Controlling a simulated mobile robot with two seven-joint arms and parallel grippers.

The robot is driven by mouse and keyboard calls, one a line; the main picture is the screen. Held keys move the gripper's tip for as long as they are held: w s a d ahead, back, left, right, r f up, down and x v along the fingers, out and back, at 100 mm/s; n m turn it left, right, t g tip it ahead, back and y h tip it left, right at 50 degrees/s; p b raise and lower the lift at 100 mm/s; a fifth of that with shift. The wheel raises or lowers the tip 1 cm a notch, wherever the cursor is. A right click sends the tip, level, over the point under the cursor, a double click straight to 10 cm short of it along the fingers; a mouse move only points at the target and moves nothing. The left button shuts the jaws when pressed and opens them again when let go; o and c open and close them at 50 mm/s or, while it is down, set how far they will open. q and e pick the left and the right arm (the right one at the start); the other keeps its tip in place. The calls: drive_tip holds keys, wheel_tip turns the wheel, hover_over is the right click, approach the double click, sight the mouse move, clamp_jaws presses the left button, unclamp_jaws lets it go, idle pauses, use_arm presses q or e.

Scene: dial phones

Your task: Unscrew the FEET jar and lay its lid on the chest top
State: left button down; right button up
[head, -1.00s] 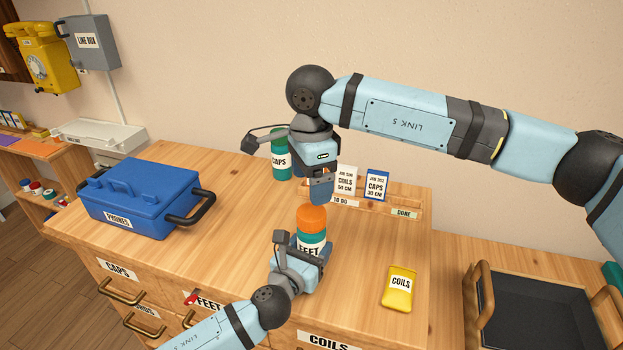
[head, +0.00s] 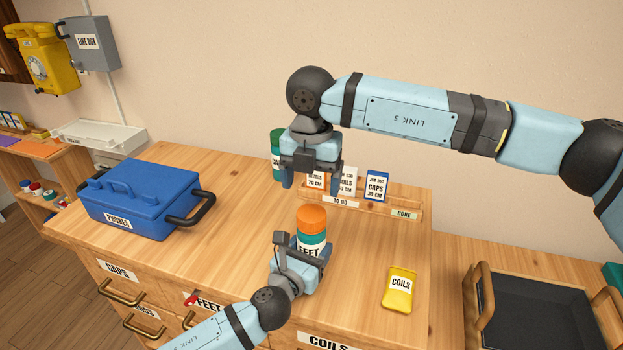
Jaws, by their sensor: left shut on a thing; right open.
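The FEET jar (head: 312,240) stands upright on the chest top (head: 225,235). It has a teal body, a white label and an orange lid (head: 311,216), which sits on the jar's top. My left gripper (head: 309,257) is shut on the jar's body from the front, low down, and partly hides the label. My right gripper (head: 307,182) is open and empty, pointing down above and a little behind the lid, apart from it.
A teal CAPS jar (head: 277,146) stands behind my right gripper. A card rack (head: 375,205) with several cards is at the back. A yellow COILS packet (head: 398,290) lies to the right. A blue PHONES box (head: 140,198) is at the left. Bare wood lies between box and jar.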

sight(311, 213)
drive_tip(key=m, duration=0.4)
drive_tip(key=shift+f+m, duration=0.2)
drive_tip(key=shift+m, duration=0.2)
wheel_tip(311, 213, down, 8)
drive_tip(key=shift+r, duration=0.2)
drive_tip(key=shift+c, duration=0.2)
